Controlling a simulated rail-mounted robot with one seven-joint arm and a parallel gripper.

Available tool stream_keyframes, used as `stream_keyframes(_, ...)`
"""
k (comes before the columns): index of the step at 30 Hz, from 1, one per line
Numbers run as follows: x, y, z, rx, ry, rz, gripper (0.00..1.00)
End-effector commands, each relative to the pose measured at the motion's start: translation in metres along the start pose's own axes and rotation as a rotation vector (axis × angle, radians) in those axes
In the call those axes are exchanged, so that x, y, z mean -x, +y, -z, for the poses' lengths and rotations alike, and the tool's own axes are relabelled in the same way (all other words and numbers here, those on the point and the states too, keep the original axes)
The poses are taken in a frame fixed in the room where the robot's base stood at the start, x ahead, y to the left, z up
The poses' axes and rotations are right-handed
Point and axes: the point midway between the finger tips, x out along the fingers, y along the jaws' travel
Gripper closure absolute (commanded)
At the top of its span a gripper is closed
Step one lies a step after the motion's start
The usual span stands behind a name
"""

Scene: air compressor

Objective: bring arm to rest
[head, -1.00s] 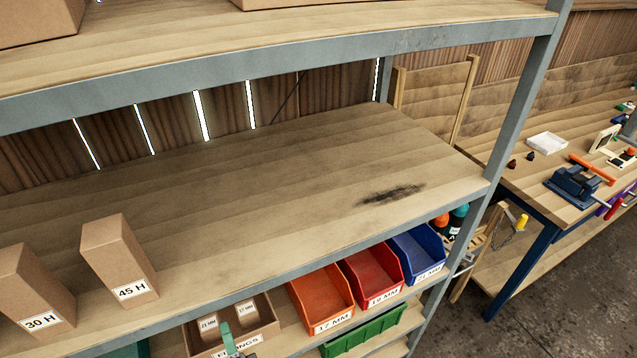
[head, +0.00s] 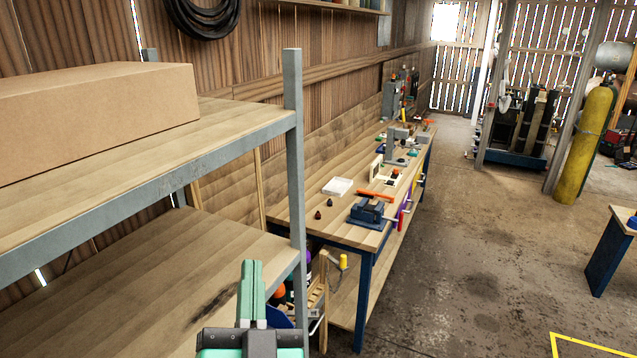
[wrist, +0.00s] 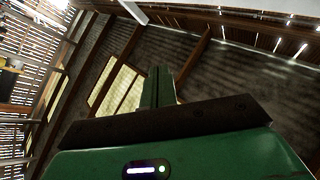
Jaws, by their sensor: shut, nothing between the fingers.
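My gripper (head: 251,284) shows at the bottom of the head view, with its green fingers pointing up and pressed together. It is in front of the grey-framed shelf unit, near its right corner post. It looks empty. In the wrist view my gripper (wrist: 157,85) is also shut, with nothing between the fingers, and it points towards the roof beams and slatted walls.
The shelf unit (head: 230,150) with a large cardboard box (head: 95,110) is at the left. A workbench (head: 300,200) with a blue vise (head: 368,212) stands beyond it. A yellow gas cylinder (head: 585,145) is at the right. The concrete floor (head: 470,260) in the middle is open.

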Motion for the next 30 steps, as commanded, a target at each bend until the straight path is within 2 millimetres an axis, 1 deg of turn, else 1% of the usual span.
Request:
stream_keyframes(1,-0.010,-0.005,0.056,0.059,0.038,-0.018,1.00)
stream_keyframes(2,-0.012,-0.007,0.082,0.100,0.051,-0.029,1.00)
stream_keyframes(3,-0.012,-0.009,0.116,0.156,0.068,-0.043,1.00)
stream_keyframes(5,-0.008,-0.014,0.161,0.236,0.086,-0.059,1.00)
stream_keyframes(6,-0.004,-0.018,0.186,0.285,0.097,-0.065,1.00)
stream_keyframes(9,0.008,-0.026,0.231,0.389,0.112,-0.076,1.00)
stream_keyframes(12,0.018,-0.032,0.252,0.450,0.117,-0.078,1.00)
stream_keyframes(15,0.021,-0.033,0.256,0.470,0.117,-0.079,1.00)
stream_keyframes(19,0.021,-0.032,0.255,0.470,0.116,-0.079,1.00)
stream_keyframes(23,0.026,-0.028,0.246,0.469,0.115,-0.079,1.00)
stream_keyframes(26,0.038,-0.019,0.226,0.470,0.115,-0.080,1.00)
stream_keyframes(29,0.058,-0.004,0.193,0.471,0.115,-0.081,1.00)
stream_keyframes(30,0.068,0.003,0.177,0.472,0.115,-0.082,1.00)
